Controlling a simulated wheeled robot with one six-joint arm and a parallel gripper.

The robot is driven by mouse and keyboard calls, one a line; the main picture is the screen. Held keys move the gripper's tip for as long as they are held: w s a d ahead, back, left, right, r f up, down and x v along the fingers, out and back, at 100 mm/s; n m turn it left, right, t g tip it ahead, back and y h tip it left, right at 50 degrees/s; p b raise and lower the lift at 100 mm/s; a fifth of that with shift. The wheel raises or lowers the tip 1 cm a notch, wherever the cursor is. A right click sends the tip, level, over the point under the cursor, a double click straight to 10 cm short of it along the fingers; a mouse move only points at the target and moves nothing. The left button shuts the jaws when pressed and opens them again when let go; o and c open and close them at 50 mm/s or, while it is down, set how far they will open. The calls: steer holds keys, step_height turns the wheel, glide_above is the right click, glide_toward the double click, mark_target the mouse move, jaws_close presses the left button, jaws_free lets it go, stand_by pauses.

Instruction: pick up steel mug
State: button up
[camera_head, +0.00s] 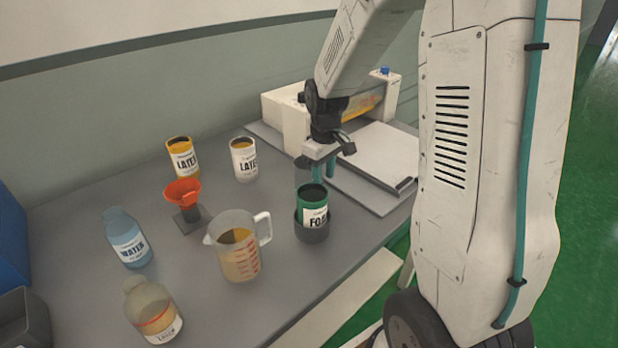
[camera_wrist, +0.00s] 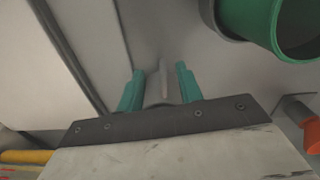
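A plain grey cylinder (camera_head: 304,174), which looks like the steel mug, stands on the table just behind the green can. Its lower part is hidden by that can. My gripper (camera_head: 324,171) points down beside it, with the teal fingers at its right side. In the wrist view the two fingers (camera_wrist: 160,84) are apart. A narrow grey shape (camera_wrist: 163,78), perhaps the mug's handle, shows in the gap between them. I cannot tell whether either finger touches it.
A green can (camera_head: 313,198) sits in a dark grey holder (camera_head: 312,233) close in front of my gripper. A measuring jug (camera_head: 238,262) stands to the left. A white machine (camera_head: 285,112) and flat panel (camera_head: 376,156) lie behind and right. An orange funnel (camera_head: 183,193) stands farther left.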

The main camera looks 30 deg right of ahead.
step_height(320, 180, down, 4)
steer(key=shift+a+r, duration=0.15)
steer(key=shift+r, duration=0.1)
steer(key=shift+c, duration=0.4)
jaws_close()
steer(key=shift+w, duration=0.1)
steer(key=shift+r, duration=0.1)
